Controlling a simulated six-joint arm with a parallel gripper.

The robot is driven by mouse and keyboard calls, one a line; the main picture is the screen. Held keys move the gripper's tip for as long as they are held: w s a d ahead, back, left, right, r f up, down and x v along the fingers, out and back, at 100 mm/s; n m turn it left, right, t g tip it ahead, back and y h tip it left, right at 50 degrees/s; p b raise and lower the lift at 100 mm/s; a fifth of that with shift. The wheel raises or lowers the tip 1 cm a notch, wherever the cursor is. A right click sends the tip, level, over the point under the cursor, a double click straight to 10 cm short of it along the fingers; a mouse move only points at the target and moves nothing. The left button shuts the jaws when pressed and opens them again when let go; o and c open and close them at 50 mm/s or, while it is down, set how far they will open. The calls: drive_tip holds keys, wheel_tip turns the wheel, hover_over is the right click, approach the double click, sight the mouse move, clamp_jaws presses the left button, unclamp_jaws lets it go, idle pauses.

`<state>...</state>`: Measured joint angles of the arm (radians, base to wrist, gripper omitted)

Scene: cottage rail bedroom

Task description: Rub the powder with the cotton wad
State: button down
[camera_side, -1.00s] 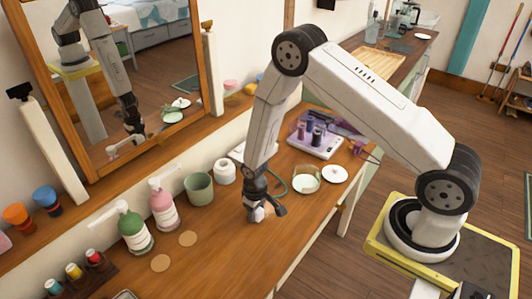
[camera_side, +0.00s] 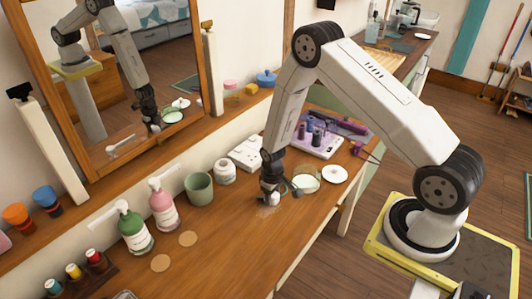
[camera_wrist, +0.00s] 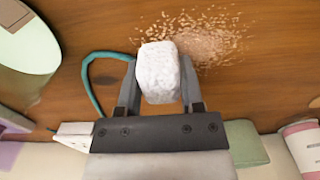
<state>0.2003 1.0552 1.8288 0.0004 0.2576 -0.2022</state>
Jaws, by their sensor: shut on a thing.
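The cotton wad (camera_wrist: 158,73) is a white, rough, rounded block in the wrist view. My gripper (camera_wrist: 157,88) is shut on it, one grey finger on each side. In the side view, my gripper (camera_side: 270,192) is low over the wooden tabletop, and the wad is mostly hidden. The powder (camera_wrist: 203,36) is a pale tan patch with scattered crumbs on the wood. It lies beside the wad and past its outer end, toward the upper right in the wrist view. It shows faintly at my gripper's foot in the side view (camera_side: 267,211). I cannot tell whether the wad touches the table.
A glass dish (camera_side: 305,180) and white lid (camera_side: 334,174) stand right of my gripper. A teal cord (camera_wrist: 90,82) runs close by. A power strip (camera_side: 245,152), white jar (camera_side: 225,171), green cup (camera_side: 199,189) and pump bottles line the back.

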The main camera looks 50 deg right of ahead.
sight(263, 217)
drive_tip(key=shift+d+r, duration=0.1)
drive_tip(key=shift+d, duration=0.7)
drive_tip(key=shift+s+d, duration=0.35)
drive_tip(key=shift+s, duration=0.45)
drive_tip(key=shift+a, duration=1.25)
drive_tip(key=shift+a+f, duration=0.2)
drive_tip(key=shift+a, duration=0.6)
drive_tip(key=shift+a+r, duration=0.2)
drive_tip(key=shift+a, duration=1.65)
drive_tip(key=shift+a+f, duration=0.15)
drive_tip(key=shift+a, duration=1.25)
drive_tip(key=shift+d, duration=5.3)
wheel_tip(263, 217, up, 8)
